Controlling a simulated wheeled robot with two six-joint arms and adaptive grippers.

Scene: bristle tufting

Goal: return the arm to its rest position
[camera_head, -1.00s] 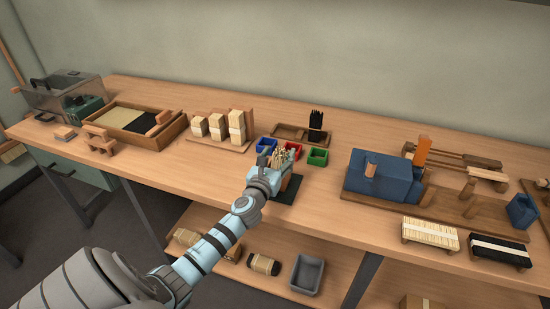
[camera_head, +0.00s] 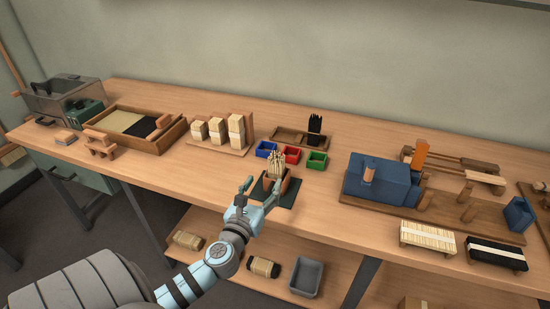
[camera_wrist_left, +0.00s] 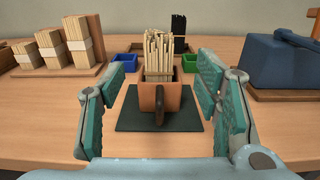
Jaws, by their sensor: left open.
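My left gripper (camera_head: 257,196) is open, at the front edge of the bench, just in front of a brown cup (camera_head: 284,185) that holds a bundle of pale bristles (camera_head: 275,162). The cup stands upright on a dark green mat (camera_head: 290,195). In the left wrist view the open fingers of the left gripper (camera_wrist_left: 153,105) spread to either side, with the cup (camera_wrist_left: 172,104) and its pale bristles (camera_wrist_left: 158,55) beyond them. Nothing is between the fingers. My right gripper is not in view.
Behind the cup are blue (camera_head: 266,149), red (camera_head: 292,155) and green (camera_head: 317,160) bins. A blue machine (camera_head: 383,182) stands to the right. Bristle bundles (camera_head: 236,130) and a wooden tray (camera_head: 150,140) are to the left. A lower shelf holds a grey bin (camera_head: 306,277).

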